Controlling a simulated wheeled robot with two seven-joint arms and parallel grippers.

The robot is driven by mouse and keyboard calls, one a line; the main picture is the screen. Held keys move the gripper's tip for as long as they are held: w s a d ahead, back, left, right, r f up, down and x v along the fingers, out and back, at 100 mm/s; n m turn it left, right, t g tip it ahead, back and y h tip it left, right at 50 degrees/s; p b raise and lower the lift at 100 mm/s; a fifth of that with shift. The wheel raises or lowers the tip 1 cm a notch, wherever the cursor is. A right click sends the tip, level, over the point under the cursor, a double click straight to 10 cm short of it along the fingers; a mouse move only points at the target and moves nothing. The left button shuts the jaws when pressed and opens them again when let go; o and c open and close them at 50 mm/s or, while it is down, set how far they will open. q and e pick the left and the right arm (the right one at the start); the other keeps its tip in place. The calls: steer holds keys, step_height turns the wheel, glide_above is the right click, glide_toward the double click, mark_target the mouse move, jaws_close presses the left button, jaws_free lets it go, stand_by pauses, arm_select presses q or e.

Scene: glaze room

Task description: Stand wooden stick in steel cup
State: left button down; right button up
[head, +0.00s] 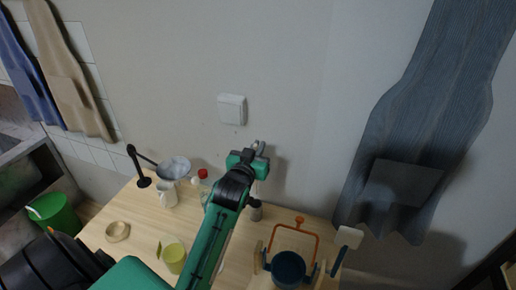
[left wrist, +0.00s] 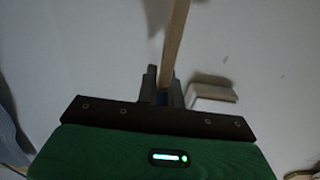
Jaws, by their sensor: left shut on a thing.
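My left gripper (head: 259,149) reaches toward the back wall, above the wooden table. It is shut on the wooden stick (left wrist: 177,42), which rises from between the fingers in the left wrist view. In the head view the stick is hard to make out around the gripper, and its lower end is unclear. A small grey cup (head: 255,212), which looks like the steel cup, stands on the table below the gripper, partly beside my forearm. I cannot see into it clearly. My right gripper is not in view.
A dark blue pot (head: 288,268) and an orange frame (head: 303,234) stand at the right. A metal bowl (head: 174,167), white jug (head: 168,196), red-capped bottle (head: 202,174), yellow-green cup (head: 174,256) and wooden bowl (head: 117,231) stand left. A wall switch (head: 232,109) is behind.

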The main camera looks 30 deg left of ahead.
arm_select(q)
step_height(320, 180, down, 10)
steer(key=b, duration=0.6)
steer(key=shift+r, duration=0.15)
stand_by(0.4)
steer(key=c, duration=1.5)
jaws_free()
